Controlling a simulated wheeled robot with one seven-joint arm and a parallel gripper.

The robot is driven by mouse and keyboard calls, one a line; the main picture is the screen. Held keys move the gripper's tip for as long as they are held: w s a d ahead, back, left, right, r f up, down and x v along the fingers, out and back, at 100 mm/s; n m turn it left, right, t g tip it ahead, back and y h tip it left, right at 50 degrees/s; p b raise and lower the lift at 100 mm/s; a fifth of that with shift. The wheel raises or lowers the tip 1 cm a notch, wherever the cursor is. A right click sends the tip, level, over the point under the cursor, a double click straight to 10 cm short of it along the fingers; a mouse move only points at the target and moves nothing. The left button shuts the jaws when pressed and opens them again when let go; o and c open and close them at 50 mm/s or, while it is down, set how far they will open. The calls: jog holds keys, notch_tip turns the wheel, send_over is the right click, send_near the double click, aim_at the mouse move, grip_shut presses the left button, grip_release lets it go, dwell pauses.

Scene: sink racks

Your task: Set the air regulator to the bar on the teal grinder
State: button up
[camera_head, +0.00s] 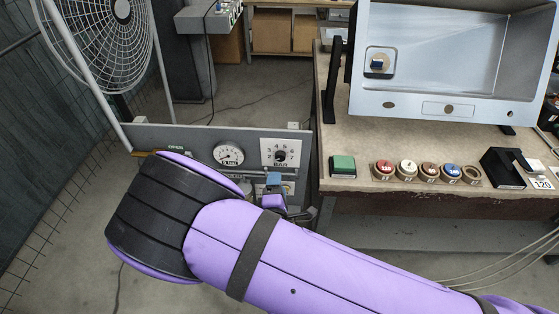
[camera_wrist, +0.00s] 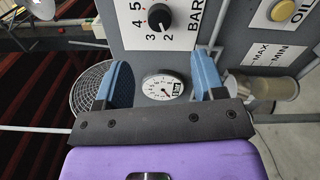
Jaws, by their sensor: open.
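The air regulator is a black knob (camera_head: 280,156) on a white plate marked BAR, on a grey panel. In the wrist view the knob (camera_wrist: 159,17) has numerals 2 to 5 in sight; its exact setting is too small to read. A round white pressure gauge (camera_head: 229,153) sits left of the knob; it also shows in the wrist view (camera_wrist: 163,87). My gripper (camera_head: 273,188) is just below the BAR plate, with blue fingers apart and nothing between them. In the wrist view my gripper (camera_wrist: 164,80) frames the gauge, with the knob beyond the fingertips. I cannot make out a teal grinder.
A caged fan (camera_head: 105,35) stands at the left. A bench (camera_head: 345,105) at the right holds a green block (camera_head: 342,166), several round caps, a black box (camera_head: 502,168) and a metal sink (camera_head: 440,85). A yellow button (camera_wrist: 285,11) marked OIL is right of the BAR plate.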

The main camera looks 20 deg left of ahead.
aim_at(280, 159)
jog(key=x, duration=1)
jog(key=shift+d, duration=0.1)
jog(key=c, duration=0.9)
